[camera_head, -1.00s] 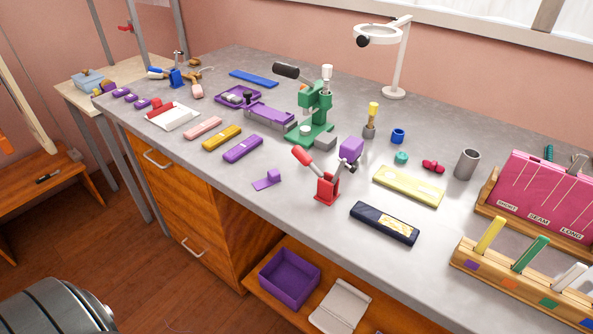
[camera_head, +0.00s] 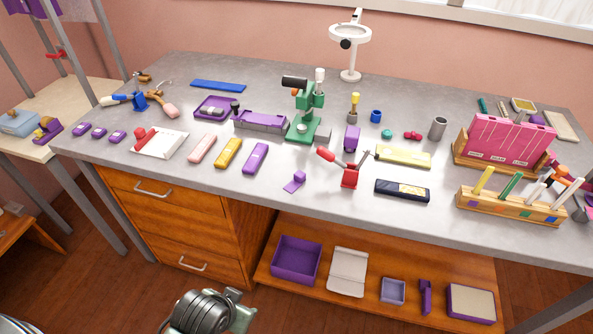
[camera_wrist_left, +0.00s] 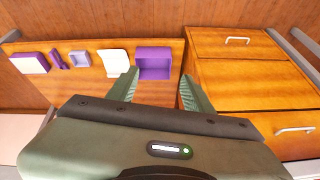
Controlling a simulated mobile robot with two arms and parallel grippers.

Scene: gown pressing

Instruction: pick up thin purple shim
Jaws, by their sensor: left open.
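A small flat purple piece with a raised block at one end (camera_head: 295,182) lies on the grey bench near its front edge, left of the red clamp; it looks like the thin shim, though I cannot be sure. Several small purple pieces (camera_head: 99,132) lie at the bench's left end. My left gripper (camera_wrist_left: 160,88) is open and empty, with the drawers and lower shelf beyond its fingers in the left wrist view. In the head view, part of my arm shows at the bottom, below the bench top. My right gripper is not in view.
The red clamp (camera_head: 350,178), purple bar (camera_head: 255,158) and black case (camera_head: 402,191) stand near the flat piece. The green press (camera_head: 303,127) is behind. A purple bin (camera_head: 296,261) sits on the lower shelf. The bench front (camera_head: 240,188) is clear.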

